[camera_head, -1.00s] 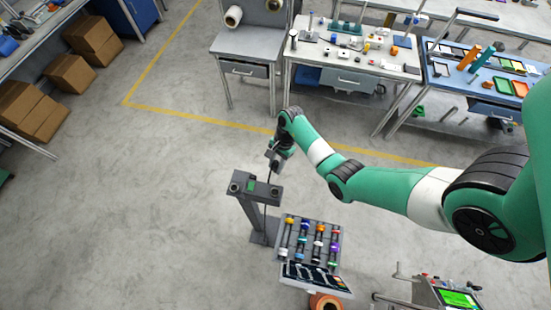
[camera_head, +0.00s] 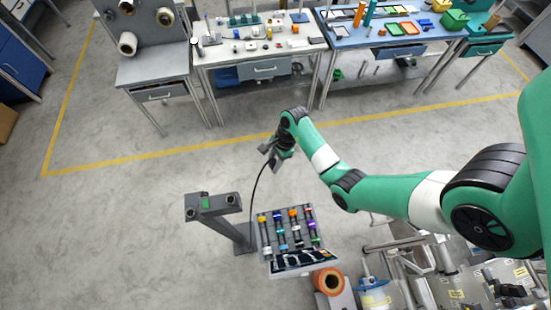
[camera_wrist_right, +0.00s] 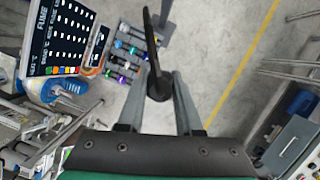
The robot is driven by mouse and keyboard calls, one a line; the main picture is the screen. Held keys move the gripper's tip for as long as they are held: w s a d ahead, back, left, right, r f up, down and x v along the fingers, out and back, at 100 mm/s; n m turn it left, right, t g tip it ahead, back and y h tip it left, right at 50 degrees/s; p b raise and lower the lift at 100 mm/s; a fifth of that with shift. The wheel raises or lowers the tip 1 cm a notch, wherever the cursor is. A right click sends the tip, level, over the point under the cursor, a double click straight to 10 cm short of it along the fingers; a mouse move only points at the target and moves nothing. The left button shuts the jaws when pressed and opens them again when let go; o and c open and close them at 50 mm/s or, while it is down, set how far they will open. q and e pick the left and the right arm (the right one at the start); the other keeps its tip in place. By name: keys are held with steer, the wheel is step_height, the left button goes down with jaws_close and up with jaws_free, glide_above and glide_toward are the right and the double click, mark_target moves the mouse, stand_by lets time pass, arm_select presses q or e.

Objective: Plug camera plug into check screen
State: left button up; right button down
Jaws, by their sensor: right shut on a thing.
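My right gripper (camera_head: 272,157) is shut on a dark plug with a black cable, held in the air above the floor. In the right wrist view the dark plug (camera_wrist_right: 158,84) sits between the two grey fingers of my right gripper (camera_wrist_right: 158,76). The cable (camera_head: 256,185) hangs from it toward a grey post. I cannot tell which screen is the check screen. The plug's tip is not clear. My left gripper is not in view.
A grey post (camera_head: 212,205) with a crossbar and small green patch stands left of the panel. Workbenches (camera_head: 258,48) stand at the back; the floor at left is clear.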

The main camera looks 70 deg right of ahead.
steer(key=w+a+r+n, duration=0.1)
steer(key=w+a+r, duration=0.4)
steer(key=a, duration=0.2)
steer(key=w+a+r+n, duration=0.1)
steer(key=w+a+r, duration=0.4)
steer(key=a, duration=0.3)
steer(key=shift+w+a+r+g, duration=0.25)
steer(key=shift+r+g, duration=0.05)
steer(key=shift+r, duration=0.5)
